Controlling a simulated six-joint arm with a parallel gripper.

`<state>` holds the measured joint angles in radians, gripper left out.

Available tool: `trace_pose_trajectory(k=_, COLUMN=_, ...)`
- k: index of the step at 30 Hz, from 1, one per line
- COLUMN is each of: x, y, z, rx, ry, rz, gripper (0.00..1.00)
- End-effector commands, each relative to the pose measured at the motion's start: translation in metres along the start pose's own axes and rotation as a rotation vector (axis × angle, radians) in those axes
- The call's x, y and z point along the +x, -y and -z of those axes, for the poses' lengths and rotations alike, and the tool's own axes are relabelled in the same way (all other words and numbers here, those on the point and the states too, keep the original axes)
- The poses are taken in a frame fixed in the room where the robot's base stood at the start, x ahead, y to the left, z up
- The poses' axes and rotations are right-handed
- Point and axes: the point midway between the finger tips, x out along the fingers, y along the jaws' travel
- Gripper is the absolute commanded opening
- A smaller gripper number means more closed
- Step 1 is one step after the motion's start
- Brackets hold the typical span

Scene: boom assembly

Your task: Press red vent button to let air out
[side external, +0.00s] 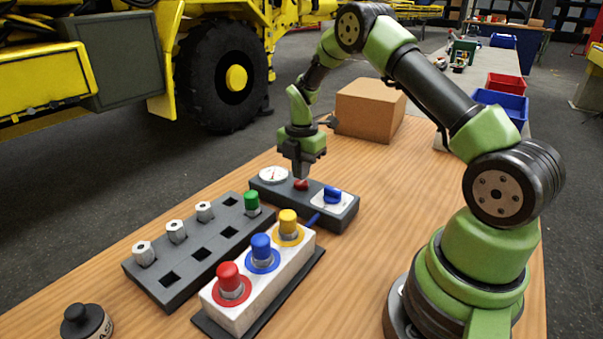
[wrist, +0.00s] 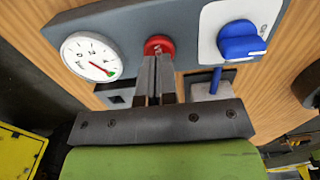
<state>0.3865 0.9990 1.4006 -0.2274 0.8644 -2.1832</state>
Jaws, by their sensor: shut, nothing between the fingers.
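The red vent button (side external: 300,184) sits on a dark grey box (side external: 330,214), between a round white pressure gauge (side external: 273,175) and a blue rotary knob (side external: 332,194). My gripper (side external: 301,174) is shut and empty, pointing down directly over the button. In the wrist view the shut fingers (wrist: 154,60) overlap the near edge of the red button (wrist: 158,45). Whether the fingertips touch it I cannot tell. The gauge (wrist: 90,56) shows its needle toward the lower right, near a green mark. The blue knob (wrist: 240,40) is right of the fingers.
A white block (side external: 268,287) with red, blue and yellow-ringed fittings stands in front of the box. A grey rack (side external: 200,250) with several hex pieces and a green-topped fitting is at its left. A cardboard box (side external: 369,108) stands behind. Free table lies to the right.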

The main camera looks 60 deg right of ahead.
Motion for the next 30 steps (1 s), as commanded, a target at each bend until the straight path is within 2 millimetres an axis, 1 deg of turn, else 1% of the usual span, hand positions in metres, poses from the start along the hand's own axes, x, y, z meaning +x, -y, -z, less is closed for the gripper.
trace_pose_trajectory(k=1, x=0.005, y=0.0, z=0.0, rx=0.0, ry=-0.001, rz=0.002, gripper=0.0)
trace_pose_trajectory(k=4, x=0.01, y=0.0, z=0.0, rx=0.0, ry=0.0, rz=0.0, gripper=0.0)
trace_pose_trajectory(k=16, x=0.013, y=0.0, z=0.0, rx=0.0, ry=0.0, rz=0.0, gripper=0.0)
trace_pose_trajectory(k=22, x=0.034, y=0.001, z=0.0, rx=0.0, ry=-0.002, rz=0.003, gripper=0.0)
trace_pose_trajectory(k=30, x=0.034, y=0.002, z=0.0, rx=-0.001, ry=-0.002, rz=0.006, gripper=0.0)
